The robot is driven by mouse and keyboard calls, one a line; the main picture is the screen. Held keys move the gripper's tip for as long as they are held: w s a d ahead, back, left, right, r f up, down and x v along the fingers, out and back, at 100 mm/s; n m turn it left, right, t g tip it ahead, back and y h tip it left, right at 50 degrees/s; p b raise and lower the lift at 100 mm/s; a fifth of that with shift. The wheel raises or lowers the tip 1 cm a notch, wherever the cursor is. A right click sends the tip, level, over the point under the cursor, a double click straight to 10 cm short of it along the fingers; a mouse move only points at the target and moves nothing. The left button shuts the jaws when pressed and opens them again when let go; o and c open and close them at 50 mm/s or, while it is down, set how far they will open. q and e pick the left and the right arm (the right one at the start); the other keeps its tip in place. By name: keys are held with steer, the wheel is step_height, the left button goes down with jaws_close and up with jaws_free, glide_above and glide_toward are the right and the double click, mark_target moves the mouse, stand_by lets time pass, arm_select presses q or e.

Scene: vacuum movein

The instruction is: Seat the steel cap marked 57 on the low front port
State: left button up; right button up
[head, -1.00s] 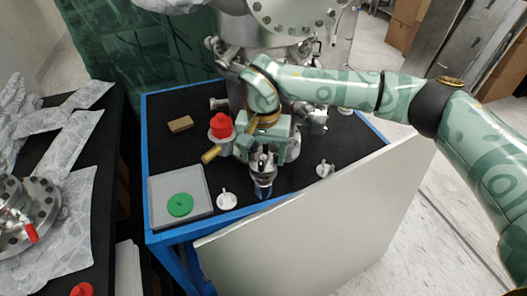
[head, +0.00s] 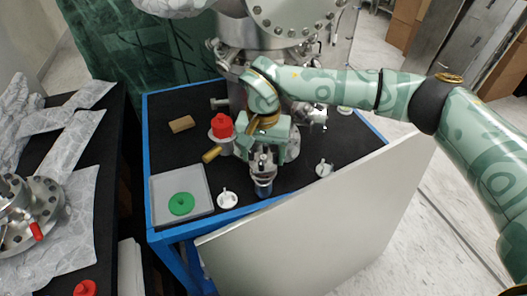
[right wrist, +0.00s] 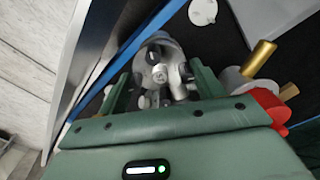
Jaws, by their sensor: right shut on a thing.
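My right gripper (head: 263,172) hangs in front of the chamber column, above the front of the black table top. In the right wrist view its two green fingers (right wrist: 162,84) are shut on a round steel piece (right wrist: 158,70), which I take to be the steel cap. It also shows below the fingers in the head view, with a dark blue lower end (head: 263,189). I cannot read a 57 on it. The low front port is hidden behind my gripper and arm, so I cannot tell whether the cap touches it. My left gripper is out of view.
A red cap (head: 221,126) sits on a port left of my gripper, with a brass cylinder (head: 212,155) below it. A grey tray (head: 163,181) holds a green cap (head: 181,204). Pale caps (head: 227,201) (head: 324,169) lie on the table. A white panel (head: 310,230) stands in front.

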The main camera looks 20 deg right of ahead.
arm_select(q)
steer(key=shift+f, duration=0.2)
arm_select(e)
steer(key=shift+f, duration=0.55)
stand_by(0.7)
steer(key=o, duration=1.1)
